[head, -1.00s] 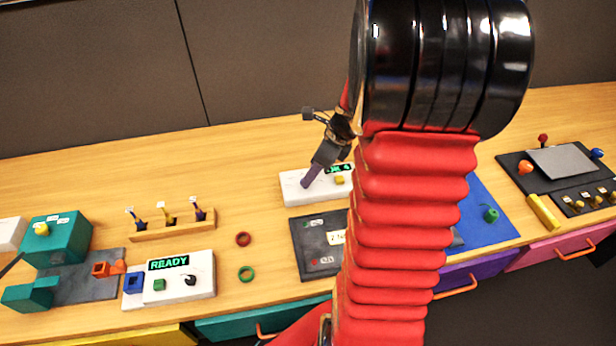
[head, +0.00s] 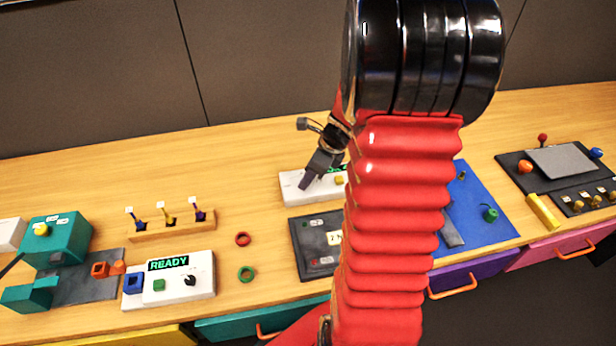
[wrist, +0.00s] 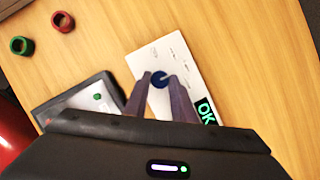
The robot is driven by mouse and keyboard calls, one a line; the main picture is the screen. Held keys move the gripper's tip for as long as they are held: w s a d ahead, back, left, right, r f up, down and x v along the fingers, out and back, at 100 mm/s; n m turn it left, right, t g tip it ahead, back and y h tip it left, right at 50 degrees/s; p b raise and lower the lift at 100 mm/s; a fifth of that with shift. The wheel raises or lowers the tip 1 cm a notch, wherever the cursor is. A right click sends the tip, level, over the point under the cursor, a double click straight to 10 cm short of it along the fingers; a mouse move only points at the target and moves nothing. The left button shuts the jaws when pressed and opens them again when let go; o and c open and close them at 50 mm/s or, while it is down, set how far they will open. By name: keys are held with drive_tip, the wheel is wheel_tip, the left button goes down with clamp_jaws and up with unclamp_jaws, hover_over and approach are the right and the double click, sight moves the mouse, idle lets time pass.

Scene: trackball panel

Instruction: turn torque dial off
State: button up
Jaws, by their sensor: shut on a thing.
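A white panel (head: 289,196) stands near the middle of the bench, and it also shows in the wrist view (wrist: 150,62). A dark blue round dial (wrist: 159,79) with a light pointer line sits on it, with small marks around it too blurred to read. My gripper (wrist: 160,77) reaches down over the panel, its two purple-grey fingers shut on the dial, one on each side. In the head view my gripper (head: 305,184) hides the dial. The panel's green display (wrist: 206,111) reads OK in the wrist view.
A dark panel (head: 312,228) lies just in front of the white one. Red (head: 243,239) and green (head: 246,274) rings lie to its left. A white panel reading READY (head: 205,272) and a switch rack (head: 175,228) stand further left. Bare wood lies behind.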

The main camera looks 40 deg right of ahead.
drive_tip(key=c, duration=0.4)
drive_tip(key=shift+o, duration=0.2)
drive_tip(key=shift+n, duration=0.5)
drive_tip(key=n, duration=0.1)
drive_tip(key=n+y, duration=0.1)
drive_tip(key=shift+w+d+n+g, duration=0.1)
drive_tip(key=shift+d+n+g, duration=0.05)
drive_tip(key=shift+n+g, duration=0.15)
drive_tip(key=n, duration=0.2)
drive_tip(key=n+g+y, duration=0.1)
drive_tip(key=n, duration=0.1)
drive_tip(key=shift+w+d+g, duration=0.1)
drive_tip(key=shift+w+g, duration=0.1)
drive_tip(key=shift+g, duration=0.1)
drive_tip(key=n, duration=0.2)
drive_tip(key=n+g, duration=0.1)
drive_tip(key=n, duration=0.2)
drive_tip(key=shift+w+g, duration=0.2)
drive_tip(key=shift+g, duration=0.1)
drive_tip(key=shift+w+n+g, duration=0.2)
drive_tip(key=shift+n+g, duration=0.5)
drive_tip(key=shift+n, duration=1.1)
